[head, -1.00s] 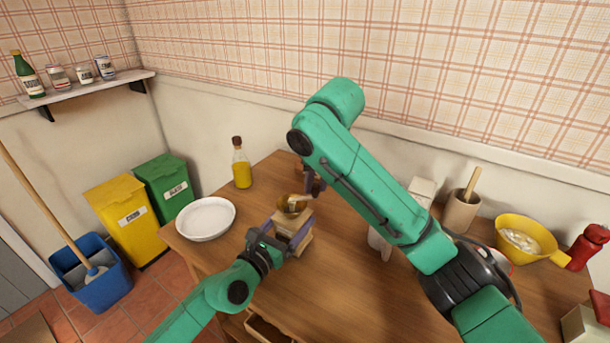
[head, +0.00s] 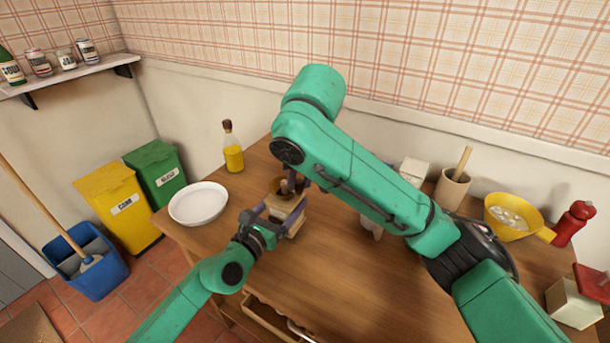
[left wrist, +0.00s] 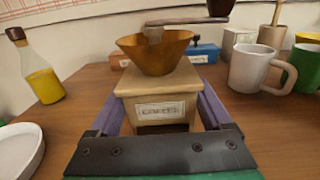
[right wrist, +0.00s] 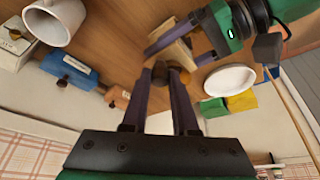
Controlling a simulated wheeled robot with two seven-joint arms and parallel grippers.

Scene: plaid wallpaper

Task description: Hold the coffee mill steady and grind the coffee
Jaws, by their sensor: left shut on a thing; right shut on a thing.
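The coffee mill has a pale wooden box body (left wrist: 160,98) with a label and a brass bowl (left wrist: 156,52) on top; it stands upright on the table. My left gripper (head: 284,213) is shut on the body, one purple finger along each side in the left wrist view. The crank (left wrist: 185,20) runs above the bowl to a dark brown knob (left wrist: 220,6). My right gripper (right wrist: 160,74) is shut on the knob (right wrist: 160,68), above the mill. In the head view my right arm partly covers this area. The bowl's contents are hard to make out.
A white plate (head: 198,204) and an oil bottle (head: 232,148) stand left of the mill. To the right are a mug (left wrist: 257,68), a utensil pot (head: 452,188) and a yellow bowl (head: 510,220). A drawer (head: 265,318) is open at the table front.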

